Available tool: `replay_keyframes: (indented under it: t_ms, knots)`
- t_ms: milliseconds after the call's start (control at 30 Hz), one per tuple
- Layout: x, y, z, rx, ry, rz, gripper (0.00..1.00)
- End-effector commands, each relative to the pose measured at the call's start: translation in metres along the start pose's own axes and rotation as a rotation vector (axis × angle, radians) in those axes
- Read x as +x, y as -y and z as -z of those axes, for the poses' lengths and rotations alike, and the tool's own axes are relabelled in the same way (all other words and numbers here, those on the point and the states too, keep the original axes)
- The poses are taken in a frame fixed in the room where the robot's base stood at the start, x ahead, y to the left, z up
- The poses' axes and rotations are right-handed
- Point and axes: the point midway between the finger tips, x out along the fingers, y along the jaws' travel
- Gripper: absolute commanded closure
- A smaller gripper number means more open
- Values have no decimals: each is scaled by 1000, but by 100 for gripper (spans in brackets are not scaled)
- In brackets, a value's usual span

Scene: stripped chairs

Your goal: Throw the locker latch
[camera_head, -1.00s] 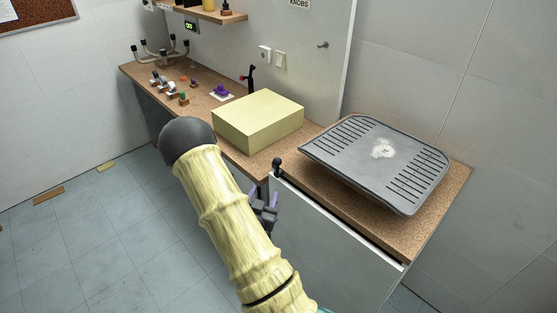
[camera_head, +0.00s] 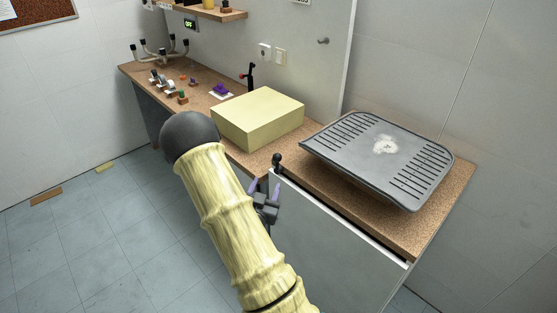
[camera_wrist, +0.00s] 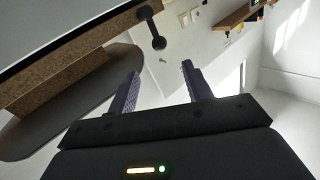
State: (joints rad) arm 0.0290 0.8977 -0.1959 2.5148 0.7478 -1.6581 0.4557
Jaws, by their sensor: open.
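The locker is the white cabinet front (camera_head: 335,240) under the cork-topped counter at the right. A black ball-ended lever (camera_head: 277,160), seemingly the latch, stands at the door's top left corner. In the wrist view the lever (camera_wrist: 151,26) shows at the top, ahead of and above the fingertips. My gripper (camera_head: 264,186) is open and empty, just below the lever in the head view and apart from it. In the wrist view its two purple-grey fingers (camera_wrist: 160,72) are spread with nothing between them. My arm hides part of the door's left side.
A pale yellow box (camera_head: 258,118) sits on the counter left of the lever. A grey slotted tray (camera_head: 375,160) lies on the counter (camera_head: 425,235) to the right. Small knobs and fixtures (camera_head: 170,87) stand at the far left. The tiled floor (camera_head: 90,230) is largely clear.

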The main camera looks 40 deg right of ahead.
Motion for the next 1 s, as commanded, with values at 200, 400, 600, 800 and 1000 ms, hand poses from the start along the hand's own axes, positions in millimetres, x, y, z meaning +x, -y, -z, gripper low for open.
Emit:
replay_keyframes:
  t_ms: [200,400,600,800,1000]
  knots:
    - [7,-1,-4,4,-3,-1,50]
    - [11,-1,-4,2,-2,0,50]
    - [15,-3,-3,1,-2,2,50]
    - [34,-3,3,-2,-1,2,50]
    - [69,-3,4,-3,-2,2,50]
